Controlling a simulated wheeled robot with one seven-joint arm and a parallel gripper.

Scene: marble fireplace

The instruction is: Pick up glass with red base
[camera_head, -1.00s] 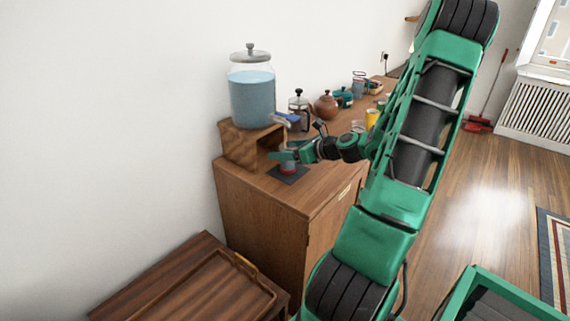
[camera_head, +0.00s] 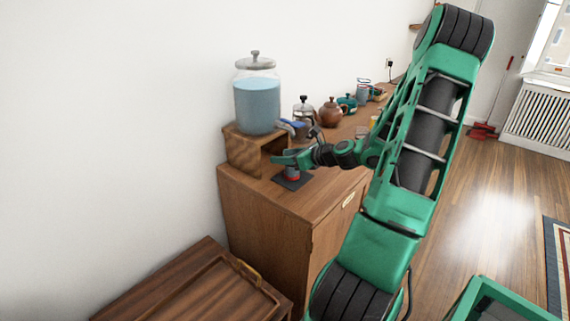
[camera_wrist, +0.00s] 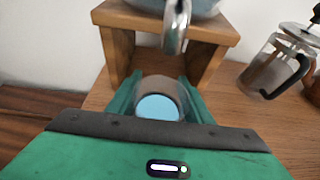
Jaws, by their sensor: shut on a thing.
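The glass with a red base (camera_head: 292,174) stands on a dark square mat (camera_head: 290,182) at the near end of the wooden cabinet, in front of the dispenser's stand. My gripper (camera_head: 288,160) is shut on the glass, with a green finger on each side of it. In the wrist view the glass (camera_wrist: 158,100) sits between the fingers, with light blue showing inside it. Its red base is hidden there. In the head view my gripper covers its upper part.
A water dispenser (camera_head: 256,105) with a metal tap (camera_wrist: 176,25) stands on a wooden stand (camera_head: 240,150) behind the glass. A French press (camera_head: 304,112), a brown teapot (camera_head: 331,113) and a teal pot (camera_head: 347,103) stand further along the cabinet. A wooden tray (camera_head: 195,292) lies at lower left.

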